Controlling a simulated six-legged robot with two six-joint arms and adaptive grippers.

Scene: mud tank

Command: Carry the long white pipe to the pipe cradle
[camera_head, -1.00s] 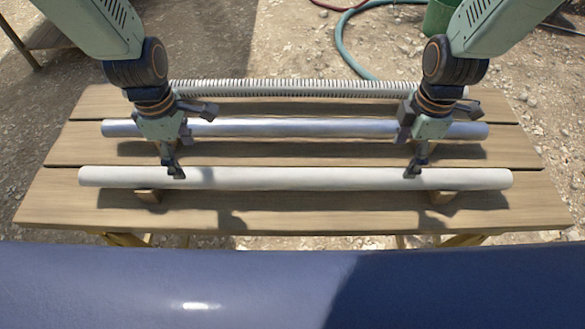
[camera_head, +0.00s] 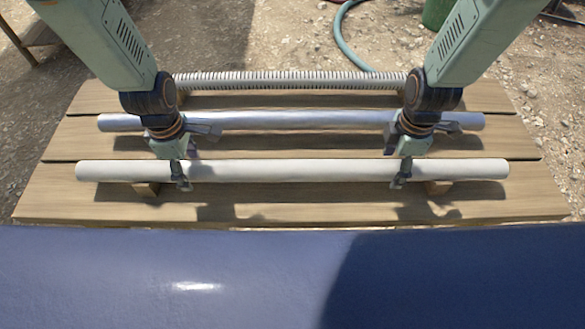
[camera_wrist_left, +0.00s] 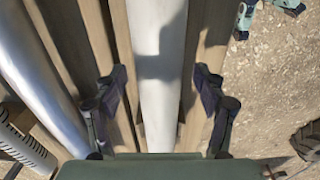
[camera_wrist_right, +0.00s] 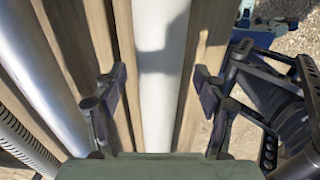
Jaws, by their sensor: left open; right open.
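The long white pipe (camera_head: 290,170) lies across the near part of the wooden table on small wooden blocks. My left gripper (camera_head: 182,180) is over its left part and my right gripper (camera_head: 400,180) over its right part. In the left wrist view the white pipe (camera_wrist_left: 158,90) runs between the open fingers (camera_wrist_left: 160,92), with gaps on both sides. In the right wrist view the white pipe (camera_wrist_right: 160,85) likewise passes between the open fingers (camera_wrist_right: 162,92). I see no pipe cradle that I can make out.
A grey metal pipe (camera_head: 290,121) lies behind the white one, and a ribbed pipe (camera_head: 290,79) lies at the back. The wooden table (camera_head: 290,208) stands on gravel. A green hose (camera_head: 345,45) and a green bucket (camera_head: 437,14) are beyond it.

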